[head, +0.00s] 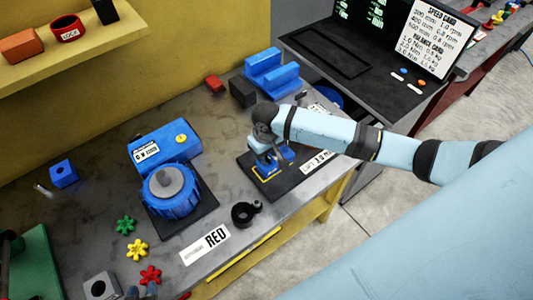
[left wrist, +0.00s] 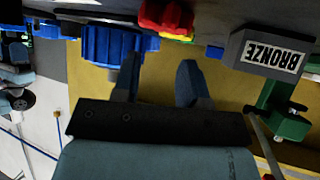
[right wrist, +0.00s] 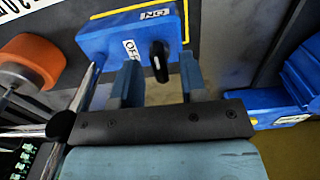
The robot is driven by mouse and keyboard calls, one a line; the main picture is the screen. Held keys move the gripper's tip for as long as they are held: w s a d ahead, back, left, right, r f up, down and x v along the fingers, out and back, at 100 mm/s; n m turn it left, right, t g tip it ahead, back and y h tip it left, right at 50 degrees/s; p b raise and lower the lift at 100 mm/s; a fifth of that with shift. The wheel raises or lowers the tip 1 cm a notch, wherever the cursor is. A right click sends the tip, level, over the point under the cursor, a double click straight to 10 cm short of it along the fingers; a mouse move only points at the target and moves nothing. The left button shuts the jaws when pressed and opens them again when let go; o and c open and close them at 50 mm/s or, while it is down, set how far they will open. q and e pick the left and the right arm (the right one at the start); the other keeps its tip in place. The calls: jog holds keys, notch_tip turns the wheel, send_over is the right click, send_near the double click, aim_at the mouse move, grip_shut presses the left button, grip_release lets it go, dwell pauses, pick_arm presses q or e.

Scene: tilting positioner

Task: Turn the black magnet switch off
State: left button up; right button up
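The black switch (right wrist: 158,60) is a long knob on the face of a blue block (right wrist: 105,42), in the right wrist view. The knob lies roughly up-down in the picture. An ON label (right wrist: 156,14) is above it and an OFF label (right wrist: 131,50) is to its left. My right gripper (right wrist: 160,75) is open, with one finger on each side of the knob's lower part in the picture; I cannot tell whether they touch it. In the head view, my right gripper (head: 268,150) covers much of the block. My left gripper (left wrist: 157,75) is open and empty.
A blue positioner (head: 172,195) stands left of the switch block. A black ring clamp (head: 245,212) is near the bench's front edge. Star knobs, such as the red one (head: 151,274), lie at the left. Blue blocks (head: 272,78) and a dark block (head: 243,92) are behind.

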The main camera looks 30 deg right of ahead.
jog(key=shift+f, duration=0.4)
grip_shut()
